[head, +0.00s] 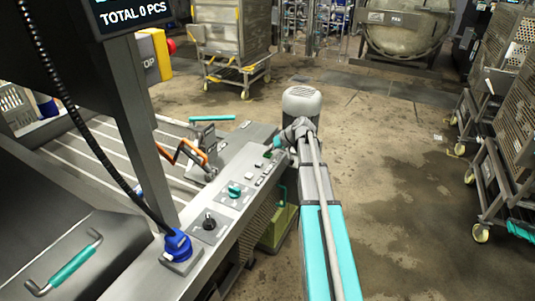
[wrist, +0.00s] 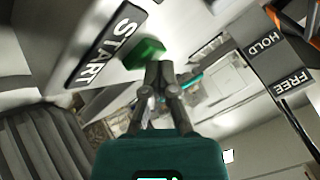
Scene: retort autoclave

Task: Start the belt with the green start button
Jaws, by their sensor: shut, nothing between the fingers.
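The green start button (wrist: 146,53) shows in the wrist view beside a black label reading START (wrist: 104,44). My gripper (wrist: 158,70) is shut and empty, with its fingertips right by the button's edge. I cannot tell whether they touch it. In the head view my gripper (head: 281,142) is over the far end of the control panel (head: 226,212). There the button is small and mostly hidden by my gripper. The slatted belt (head: 90,160) lies to the left of the panel.
The panel carries a teal knob (head: 235,190), a black knob (head: 209,222) and a blue connector (head: 178,246). HOLD and FREE labels (wrist: 264,50) show in the wrist view. A grey motor (head: 301,105) stands beyond. Open floor lies right.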

